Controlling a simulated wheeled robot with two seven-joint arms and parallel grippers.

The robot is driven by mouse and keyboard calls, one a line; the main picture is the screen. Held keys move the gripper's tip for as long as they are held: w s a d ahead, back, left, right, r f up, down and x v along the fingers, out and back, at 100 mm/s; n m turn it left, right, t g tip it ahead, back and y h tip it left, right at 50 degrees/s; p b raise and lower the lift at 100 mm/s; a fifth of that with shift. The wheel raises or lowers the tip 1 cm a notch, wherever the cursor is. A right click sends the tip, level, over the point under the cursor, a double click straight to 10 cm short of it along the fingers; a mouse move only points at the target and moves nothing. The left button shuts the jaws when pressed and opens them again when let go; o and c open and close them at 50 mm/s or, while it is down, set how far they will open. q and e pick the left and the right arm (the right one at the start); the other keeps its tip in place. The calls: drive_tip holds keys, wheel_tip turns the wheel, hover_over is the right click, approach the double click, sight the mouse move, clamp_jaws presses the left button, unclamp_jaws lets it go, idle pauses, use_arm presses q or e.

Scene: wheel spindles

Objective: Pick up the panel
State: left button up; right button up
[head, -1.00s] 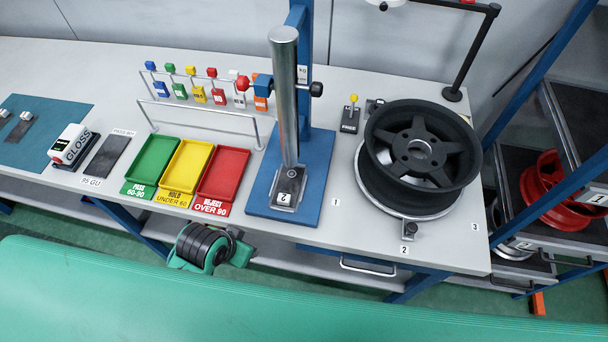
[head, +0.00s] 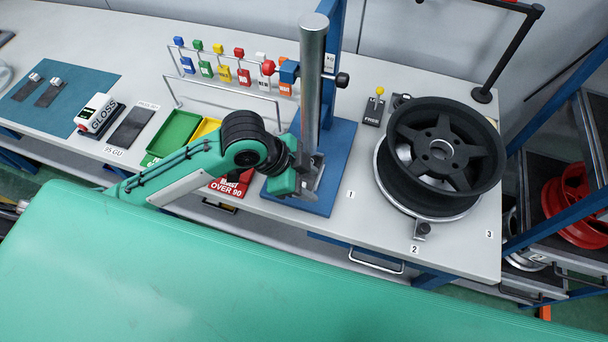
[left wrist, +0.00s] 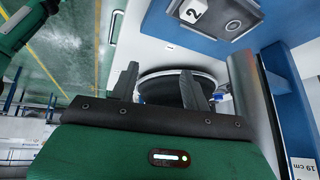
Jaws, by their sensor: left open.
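A grey metal panel (head: 319,172) with a round mark and a "2" label lies on the blue base of the post stand (head: 335,185). It is partly hidden by my left gripper (head: 304,168) in the head view. In the left wrist view, the panel (left wrist: 234,20) lies at the top right, beyond and beside my fingers. My left gripper (left wrist: 158,88) is open, with nothing between its fingers. Its fingers point past the panel toward the dark wheel (left wrist: 165,90). My right gripper is not in view.
A steel post (head: 310,90) rises from the base close to my gripper. The wheel (head: 440,155) stands to the right. Green (head: 178,128), yellow (head: 207,127) and red trays are partly behind my arm. Small dark plates (head: 50,93) lie on a teal mat (head: 85,90).

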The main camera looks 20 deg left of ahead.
use_arm(q)
drive_tip(key=w+a+r+m+g+y, duration=0.25)
drive_tip(key=a+r, duration=0.25)
drive_tip(key=a, duration=0.3)
drive_tip(key=h+p, duration=0.1)
drive_tip(key=p, duration=0.1)
approach(308, 180)
drive_tip(key=s, duration=0.3)
drive_tip(key=shift+s+f+m, duration=0.15)
drive_tip(key=shift+f+m, duration=0.1)
drive_tip(key=shift+f, duration=0.05)
drive_tip(key=p+x, duration=0.1)
drive_tip(key=x, duration=0.1)
drive_tip(key=p+x, duration=0.1)
drive_tip(key=x, duration=0.2)
drive_tip(key=shift+w+a, duration=0.1)
drive_tip(key=shift+w, duration=0.1)
drive_tip(key=shift+f, duration=0.35)
drive_tip(key=shift+c, duration=0.5)
clamp_jaws()
